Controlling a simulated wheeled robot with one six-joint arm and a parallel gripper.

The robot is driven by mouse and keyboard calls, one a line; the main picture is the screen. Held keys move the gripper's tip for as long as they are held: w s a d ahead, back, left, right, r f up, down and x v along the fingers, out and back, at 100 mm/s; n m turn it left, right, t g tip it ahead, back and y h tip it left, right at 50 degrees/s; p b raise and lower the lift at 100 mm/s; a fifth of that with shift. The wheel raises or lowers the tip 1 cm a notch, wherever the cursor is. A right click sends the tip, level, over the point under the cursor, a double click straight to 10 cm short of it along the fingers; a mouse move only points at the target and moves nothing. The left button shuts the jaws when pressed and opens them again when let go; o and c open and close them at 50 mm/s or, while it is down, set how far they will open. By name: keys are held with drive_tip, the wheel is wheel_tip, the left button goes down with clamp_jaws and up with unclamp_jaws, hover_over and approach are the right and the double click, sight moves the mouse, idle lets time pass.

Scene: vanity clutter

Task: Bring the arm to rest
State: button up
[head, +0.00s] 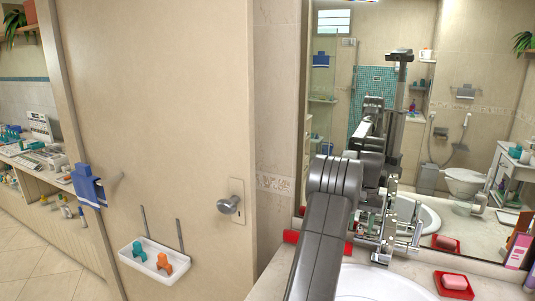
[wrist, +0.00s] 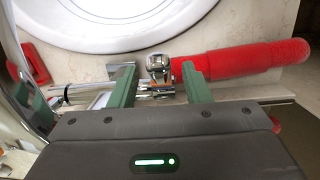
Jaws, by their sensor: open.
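My arm (head: 325,225) reaches over the vanity counter toward the mirror. In the wrist view my gripper (wrist: 159,86) has its two green fingers spread apart. A chrome tap part (wrist: 158,67) shows in the gap between them; I cannot tell whether it touches a finger. No object is clearly held. In the head view the fingers are hard to tell apart from the metal parts and reflections in front of the mirror.
A red cylinder (wrist: 245,60) lies close by the right finger; its end shows left of my arm (head: 291,236). The white basin (head: 375,284) is below. A red dish (head: 466,293) holds pink soap (head: 455,282). The mirror (head: 425,75) stands behind.

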sight(359, 231)
drive_tip(key=shift+s+f, duration=0.1)
drive_tip(key=shift+f, duration=0.65)
wheel_tip(359, 231, up, 14)
drive_tip(key=w, duration=0.2)
drive_tip(key=f, duration=0.4)
drive_tip(key=s+f, duration=0.1)
drive_tip(key=f, duration=0.4)
drive_tip(key=s+f, duration=0.1)
drive_tip(key=f, duration=0.4)
drive_tip(key=shift+s+a+f, duration=0.1)
drive_tip(key=shift+s+a+f+t+h, duration=0.2)
drive_tip(key=shift+s+t+h, duration=0.15)
drive_tip(key=shift+t, duration=0.15)
drive_tip(key=shift+s+a+f+t+h+b, duration=0.15)
drive_tip(key=shift+s+f+t+h+b, duration=0.2)
drive_tip(key=shift+f+t+b, duration=0.55)
drive_tip(key=shift+s+a+r+t+h+b, duration=0.35)
drive_tip(key=shift+s+r+t+b, duration=0.25)
drive_tip(key=shift+b, duration=1.55)
drive_tip(key=shift+s+a+r+t+h+b, duration=0.3)
drive_tip(key=shift+s+t+b, duration=0.4)
drive_tip(key=shift+b, duration=1.4)
